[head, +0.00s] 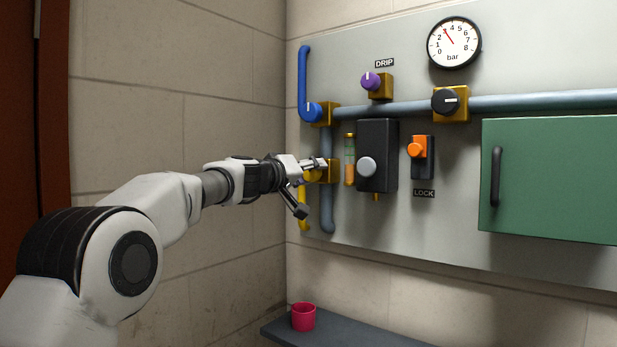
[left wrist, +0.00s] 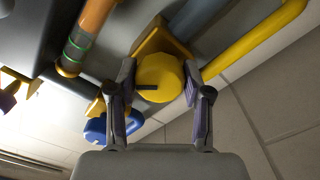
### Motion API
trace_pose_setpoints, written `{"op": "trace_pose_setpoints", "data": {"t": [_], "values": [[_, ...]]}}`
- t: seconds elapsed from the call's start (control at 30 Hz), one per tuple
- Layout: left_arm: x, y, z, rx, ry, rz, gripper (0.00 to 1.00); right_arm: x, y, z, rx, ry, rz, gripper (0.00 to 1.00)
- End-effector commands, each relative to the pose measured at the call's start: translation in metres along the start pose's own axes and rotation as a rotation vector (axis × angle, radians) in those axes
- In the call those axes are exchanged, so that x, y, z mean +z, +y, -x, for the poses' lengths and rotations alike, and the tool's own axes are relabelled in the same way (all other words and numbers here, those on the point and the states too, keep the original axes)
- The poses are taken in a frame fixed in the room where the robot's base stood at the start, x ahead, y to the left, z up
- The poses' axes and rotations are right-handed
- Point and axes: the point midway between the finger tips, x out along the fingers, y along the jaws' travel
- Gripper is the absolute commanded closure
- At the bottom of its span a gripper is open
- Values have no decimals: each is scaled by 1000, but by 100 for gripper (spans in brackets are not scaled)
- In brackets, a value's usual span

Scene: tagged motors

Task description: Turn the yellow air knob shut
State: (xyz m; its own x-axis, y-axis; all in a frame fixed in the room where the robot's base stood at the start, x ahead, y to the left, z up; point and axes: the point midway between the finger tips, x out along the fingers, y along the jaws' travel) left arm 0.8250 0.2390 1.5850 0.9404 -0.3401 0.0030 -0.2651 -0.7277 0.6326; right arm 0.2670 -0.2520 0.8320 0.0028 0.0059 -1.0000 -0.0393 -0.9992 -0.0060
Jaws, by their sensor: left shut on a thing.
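The yellow air knob (left wrist: 160,78) is a round yellow knob with a dark pointer mark, seen between my left gripper's fingers in the left wrist view. It sits on a brass-coloured block (head: 329,169) low on the left of the wall panel in the head view, where the gripper largely hides it. My left gripper (head: 308,182) is at the knob, with one finger on each side; in the left wrist view the fingers (left wrist: 158,88) are shut on it. The dark mark points left in that view. My right gripper is not in view.
A blue knob (head: 313,111) on a blue pipe is just above. A green cabinet door (head: 555,180) is far right. A red cup (head: 303,317) stands on the shelf below.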

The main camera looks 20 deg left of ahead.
Motion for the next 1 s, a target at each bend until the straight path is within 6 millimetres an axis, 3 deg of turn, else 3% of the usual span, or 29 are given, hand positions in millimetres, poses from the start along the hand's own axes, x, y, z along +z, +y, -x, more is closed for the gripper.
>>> {"op": "trace_pose_setpoints", "data": {"t": [0.6,1.0], "values": [[0,2,-1,1,-3,577,86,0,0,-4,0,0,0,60],[-1,4,0,2,-2,836,86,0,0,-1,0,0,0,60]]}}
